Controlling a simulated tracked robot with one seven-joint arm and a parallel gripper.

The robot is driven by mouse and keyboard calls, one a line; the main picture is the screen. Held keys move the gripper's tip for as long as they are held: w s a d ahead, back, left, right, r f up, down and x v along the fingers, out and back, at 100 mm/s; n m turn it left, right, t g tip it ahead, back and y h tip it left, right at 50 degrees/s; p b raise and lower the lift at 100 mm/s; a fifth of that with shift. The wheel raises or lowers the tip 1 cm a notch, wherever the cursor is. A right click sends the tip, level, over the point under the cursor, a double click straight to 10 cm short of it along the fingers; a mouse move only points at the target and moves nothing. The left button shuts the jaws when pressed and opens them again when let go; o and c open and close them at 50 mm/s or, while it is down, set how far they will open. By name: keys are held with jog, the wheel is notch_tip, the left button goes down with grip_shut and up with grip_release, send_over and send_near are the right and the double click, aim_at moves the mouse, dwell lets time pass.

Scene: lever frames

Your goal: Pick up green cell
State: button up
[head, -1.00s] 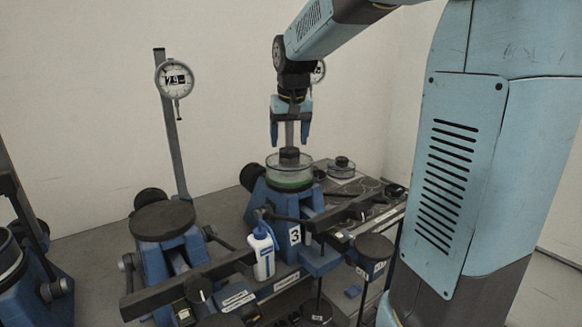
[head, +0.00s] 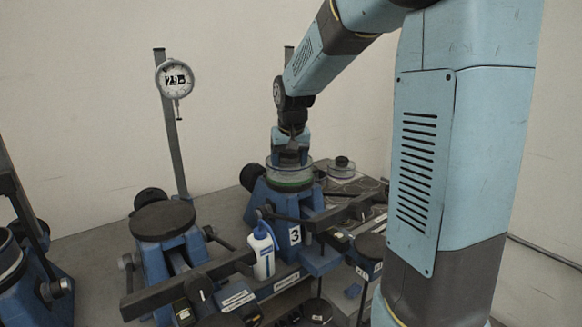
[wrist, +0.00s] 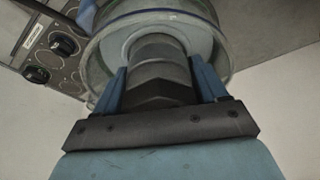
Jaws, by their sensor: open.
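The green cell (head: 289,183) is a clear round dish with a green band, sitting on top of the blue stand marked 3 (head: 283,208). My gripper (head: 290,158) is directly above it, pointing down, with its fingers lowered at the dish's top. In the wrist view my gripper (wrist: 160,82) is open, with one blue finger on each side of the cell's dark ribbed knob (wrist: 157,62). The clear dish and its rim (wrist: 98,52) show around and behind the fingers. Whether the fingers touch the knob cannot be told.
A second clear dish with a dark knob (head: 342,166) stands on the dark panel to the right. A white bottle (head: 263,252) stands in front of the stand. Another blue stand (head: 162,222) with a dial gauge (head: 174,79) is to the left.

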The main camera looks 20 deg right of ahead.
jog(key=shift+r, duration=0.1)
grip_shut()
dwell(0.5)
